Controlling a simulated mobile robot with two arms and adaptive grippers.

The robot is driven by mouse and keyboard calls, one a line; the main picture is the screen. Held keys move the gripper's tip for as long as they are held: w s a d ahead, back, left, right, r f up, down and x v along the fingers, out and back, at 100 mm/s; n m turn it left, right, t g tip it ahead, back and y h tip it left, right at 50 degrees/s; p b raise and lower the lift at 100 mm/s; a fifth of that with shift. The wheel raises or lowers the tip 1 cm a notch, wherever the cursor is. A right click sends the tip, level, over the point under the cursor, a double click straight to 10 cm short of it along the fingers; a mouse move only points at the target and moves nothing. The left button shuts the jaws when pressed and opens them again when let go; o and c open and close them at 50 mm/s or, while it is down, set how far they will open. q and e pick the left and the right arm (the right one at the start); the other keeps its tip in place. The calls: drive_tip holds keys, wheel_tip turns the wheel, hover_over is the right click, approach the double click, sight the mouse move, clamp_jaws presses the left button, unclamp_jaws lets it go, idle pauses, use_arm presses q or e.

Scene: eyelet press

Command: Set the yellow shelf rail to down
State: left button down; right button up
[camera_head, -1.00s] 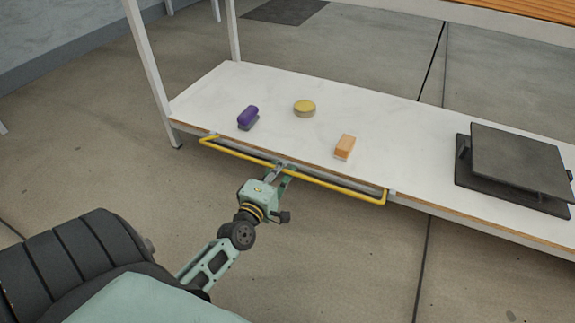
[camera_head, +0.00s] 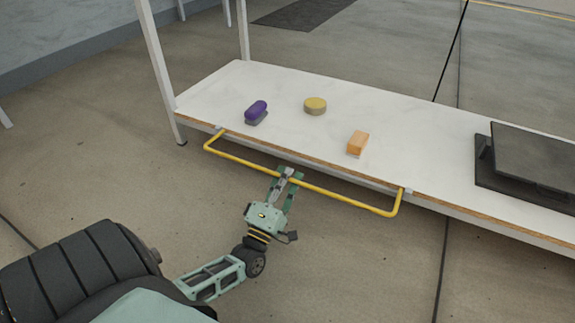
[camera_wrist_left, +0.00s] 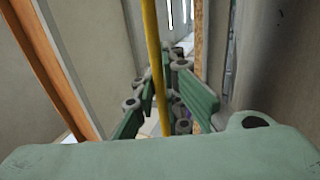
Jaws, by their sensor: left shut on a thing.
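The yellow shelf rail (camera_head: 336,193) is a bent bar hinged at the front edge of the white lower shelf (camera_head: 400,146). In the head view it stands out from the edge toward me, with a gap between its long bar and the shelf. My left gripper (camera_head: 286,177) is shut on the long bar, left of its right end. In the left wrist view the rail (camera_wrist_left: 152,50) runs down between the green fingers (camera_wrist_left: 168,100). My right gripper is not in view.
On the shelf are a purple-topped brush (camera_head: 256,111), a round yellow-topped thing (camera_head: 315,105) and an orange block (camera_head: 357,142). A dark grey press-like thing (camera_head: 530,160) stands at the right. A white shelf leg (camera_head: 158,60) rises at the left. The floor in front is clear.

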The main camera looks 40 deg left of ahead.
use_arm(q)
drive_tip(key=shift+s+f, duration=0.25)
drive_tip(key=c, duration=1.8)
unclamp_jaws()
drive_tip(key=shift+r, duration=0.1)
drive_tip(key=shift+c, duration=0.2)
drive_tip(key=s+d+f, duration=0.1)
drive_tip(key=s+d, duration=0.1)
drive_tip(key=s, duration=0.6)
drive_tip(key=s+d+f, duration=0.1)
drive_tip(key=s+d, duration=0.1)
drive_tip(key=s, duration=0.6)
drive_tip(key=shift+f, duration=0.1)
drive_tip(key=shift+c, duration=0.3)
